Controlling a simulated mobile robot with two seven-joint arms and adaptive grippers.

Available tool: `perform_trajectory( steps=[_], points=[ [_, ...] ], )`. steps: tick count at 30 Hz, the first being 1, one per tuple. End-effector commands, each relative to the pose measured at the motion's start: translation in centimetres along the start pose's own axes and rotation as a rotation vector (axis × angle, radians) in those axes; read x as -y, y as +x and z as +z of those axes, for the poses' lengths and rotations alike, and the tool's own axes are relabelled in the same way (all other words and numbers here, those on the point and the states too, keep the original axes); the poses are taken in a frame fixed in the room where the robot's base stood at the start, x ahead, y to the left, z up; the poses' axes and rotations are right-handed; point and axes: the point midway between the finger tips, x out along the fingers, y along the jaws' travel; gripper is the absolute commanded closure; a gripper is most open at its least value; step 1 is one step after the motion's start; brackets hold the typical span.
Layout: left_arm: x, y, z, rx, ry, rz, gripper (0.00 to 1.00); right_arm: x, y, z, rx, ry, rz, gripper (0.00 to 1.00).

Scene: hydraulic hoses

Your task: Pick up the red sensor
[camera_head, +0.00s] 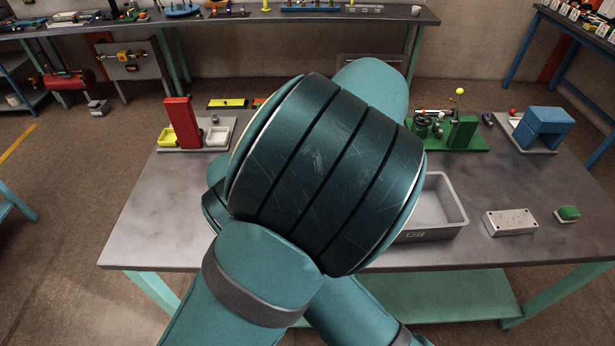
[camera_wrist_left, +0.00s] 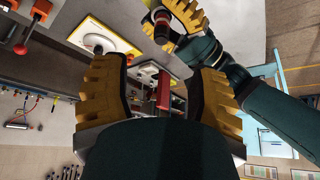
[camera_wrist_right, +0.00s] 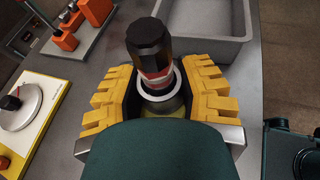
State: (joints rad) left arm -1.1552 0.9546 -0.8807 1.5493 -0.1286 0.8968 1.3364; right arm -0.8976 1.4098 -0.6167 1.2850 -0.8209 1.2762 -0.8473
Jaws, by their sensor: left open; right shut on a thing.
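In the right wrist view my right gripper (camera_wrist_right: 160,88) is shut on a cylindrical part (camera_wrist_right: 148,48) with a black faceted cap, a red band and a white ring; it matches a red sensor best. Its lower end is hidden by my gripper. In the left wrist view the right gripper's yellow fingers (camera_wrist_left: 176,18) show at the top, around the part (camera_wrist_left: 163,18). My left gripper (camera_wrist_left: 162,72) is open and empty, with a red upright block (camera_wrist_left: 163,92) visible beyond its fingers. In the head view my arms hide both grippers and the table's middle.
A grey bin (camera_head: 462,212) stands right of my arms. A red stand (camera_head: 182,122) with small trays is at the left. A green fixture (camera_head: 463,134), blue block (camera_head: 545,128), white drilled block (camera_head: 510,222) and green piece (camera_head: 568,213) are at the right. The front left table is clear.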

Motion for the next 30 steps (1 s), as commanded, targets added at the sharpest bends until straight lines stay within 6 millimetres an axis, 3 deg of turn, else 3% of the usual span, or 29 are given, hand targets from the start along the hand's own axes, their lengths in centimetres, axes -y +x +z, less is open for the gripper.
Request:
perform_trajectory(
  steps=[12, 30],
  points=[
    [-0.2, 2.8, 0.9, 0.224, -0.183, -0.073, 0.41, 0.3, 0.2, -0.7, -0.008, -0.011, -0.007, 1.0],
    [0.3, -0.1, -4.6, 0.469, -0.55, -0.11, 0.41, 0.4, 0.3, -0.9, -0.009, -0.014, -0.008, 1.0]
  ],
)
